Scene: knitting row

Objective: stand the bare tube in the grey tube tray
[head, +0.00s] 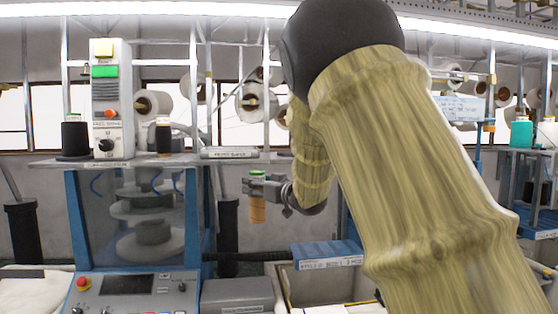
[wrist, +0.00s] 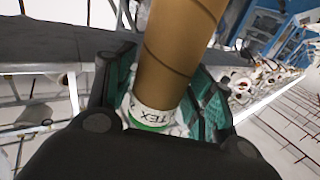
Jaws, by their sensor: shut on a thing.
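The bare tube (head: 258,210) is brown cardboard with a white and green band at its upper end. My gripper (head: 259,187) is shut around it near that banded end and holds it roughly upright in the air, in front of and below the shelf edge. In the wrist view the brown tube (wrist: 180,55) runs up between the green-lined finger pads (wrist: 160,100), with its printed band close to the palm. A shallow grey tray (head: 228,153) with a label lies on the shelf above and left of my gripper; it looks like the tube tray, but its inside is hidden.
A black cone (head: 75,138), a control box (head: 106,100) and a small dark spool (head: 163,138) stand on the shelf (head: 180,160). Below are the blue-framed knitting machine (head: 75,215), a grey box (head: 237,294) and a blue labelled tray (head: 327,256). My arm hides the right middle.

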